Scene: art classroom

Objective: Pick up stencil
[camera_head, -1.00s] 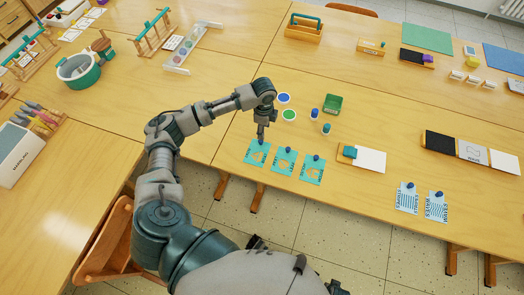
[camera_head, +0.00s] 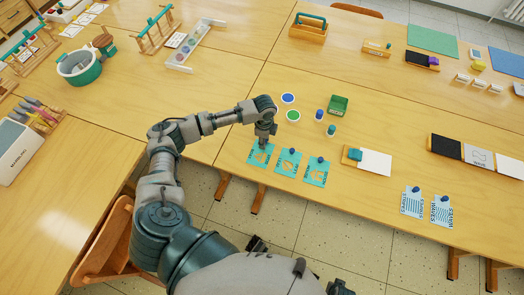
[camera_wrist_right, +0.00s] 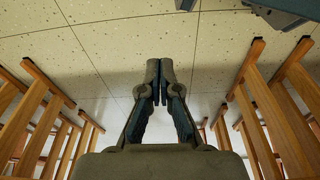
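Three teal stencils with dark blue knobs lie in a row near the table's front edge: a left one (camera_head: 259,156), a middle one (camera_head: 287,162) and a right one (camera_head: 316,173). My left gripper (camera_head: 264,142) points down over the left stencil, at its knob, and hides the knob. Its fingers are too small and covered to show whether they are open or shut on the knob. The stencil looks flat on the table. My right gripper (camera_wrist_right: 160,75) has its fingers together and holds nothing, with floor tiles beyond it.
Behind the stencils are paint discs (camera_head: 293,116), small blue-topped jars (camera_head: 319,114) and a green box (camera_head: 338,105). A white card with a teal block (camera_head: 374,162) lies to the right. Two blue-and-white striped cards (camera_head: 412,201) lie further right.

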